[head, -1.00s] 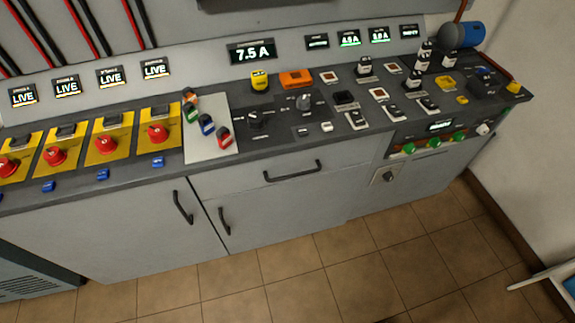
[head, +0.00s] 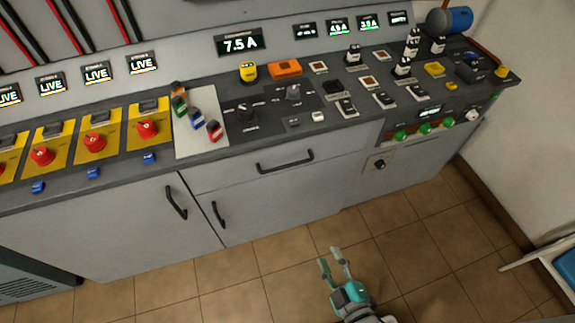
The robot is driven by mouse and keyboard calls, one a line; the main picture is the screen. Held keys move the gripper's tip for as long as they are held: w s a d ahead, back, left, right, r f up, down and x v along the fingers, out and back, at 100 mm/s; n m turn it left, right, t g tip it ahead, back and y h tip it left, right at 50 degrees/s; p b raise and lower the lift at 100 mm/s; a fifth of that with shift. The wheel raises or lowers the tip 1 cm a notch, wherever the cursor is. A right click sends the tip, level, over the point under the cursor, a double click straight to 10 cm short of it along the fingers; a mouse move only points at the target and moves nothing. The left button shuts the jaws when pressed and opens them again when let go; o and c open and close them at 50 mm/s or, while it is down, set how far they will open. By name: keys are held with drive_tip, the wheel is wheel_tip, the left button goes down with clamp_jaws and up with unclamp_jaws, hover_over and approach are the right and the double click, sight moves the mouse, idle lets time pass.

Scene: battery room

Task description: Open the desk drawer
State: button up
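The desk drawer (head: 333,158) is a wide grey front under the dark desktop, with a black bar handle (head: 285,163) across it. The drawer looks shut, its front flush with the cabinet. My gripper (head: 333,254) is at the bottom of the head view, over the tiled floor, below and to the right of the handle and apart from it.
The desktop (head: 225,158) carries red buttons, switches and displays. A keyed panel (head: 380,164) is to the right. The tiled floor (head: 250,275) in front is clear.

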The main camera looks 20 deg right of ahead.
drive_tip(key=w+f+n, duration=0.2)
drive_tip(key=w+n, duration=0.2)
drive_tip(key=w, duration=0.6)
drive_tip(key=n, duration=0.5)
approach(287, 165)
drive_tip(key=x, duration=1)
drive_tip(key=shift+d+f, duration=0.1)
drive_tip(key=shift+f, duration=0.3)
clamp_jaws()
